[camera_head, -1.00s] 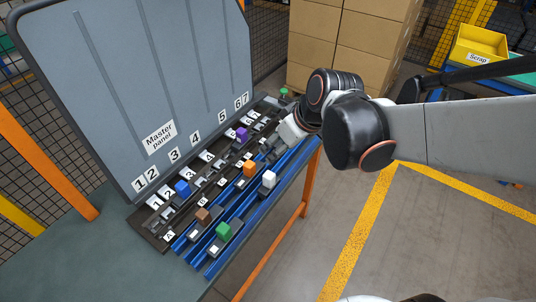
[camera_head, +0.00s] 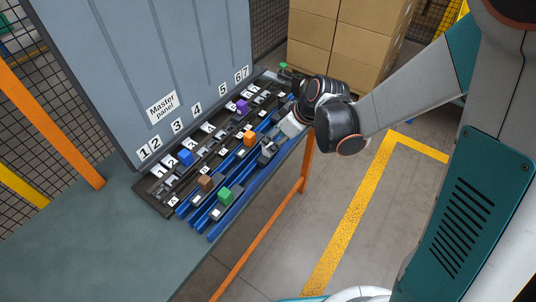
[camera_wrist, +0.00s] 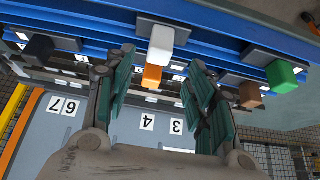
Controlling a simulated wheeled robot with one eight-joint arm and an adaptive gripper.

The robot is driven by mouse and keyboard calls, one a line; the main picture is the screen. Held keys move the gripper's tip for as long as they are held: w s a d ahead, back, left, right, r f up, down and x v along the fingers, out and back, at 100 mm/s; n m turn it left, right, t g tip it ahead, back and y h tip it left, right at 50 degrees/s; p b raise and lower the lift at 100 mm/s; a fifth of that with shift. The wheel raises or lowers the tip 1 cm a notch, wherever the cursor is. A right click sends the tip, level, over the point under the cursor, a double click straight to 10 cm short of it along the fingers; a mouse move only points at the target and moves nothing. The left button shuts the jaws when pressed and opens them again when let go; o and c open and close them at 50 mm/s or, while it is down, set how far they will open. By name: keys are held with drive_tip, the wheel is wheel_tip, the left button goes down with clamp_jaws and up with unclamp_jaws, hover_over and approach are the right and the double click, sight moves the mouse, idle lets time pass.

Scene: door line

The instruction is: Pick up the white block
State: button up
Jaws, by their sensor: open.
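The white block (camera_wrist: 160,42) stands on a dark carrier on the blue rails, at the top centre of the wrist view. My gripper (camera_wrist: 161,62) is open, with its two green-padded fingers spread to the left and right below and beside the block. The fingers do not visibly grip it. In the head view, my gripper (camera_head: 267,152) is low over the blue rails, just right of the orange block (camera_head: 249,139). The orange block also shows just beyond the white one in the wrist view (camera_wrist: 152,77).
A brown block (camera_head: 205,181) and a green block (camera_head: 225,195) sit on the near rails. A blue block (camera_head: 186,157) and a purple block (camera_head: 242,106) sit on the numbered rows. The upright Master panel (camera_head: 150,80) stands behind. Boxes (camera_head: 345,45) are stacked at the back.

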sight(269, 144)
drive_tip(key=shift+b+x, duration=1.3)
drive_tip(key=shift+x, duration=2.1)
drive_tip(key=shift+d, duration=0.15)
drive_tip(key=shift+c, duration=0.6)
clamp_jaws()
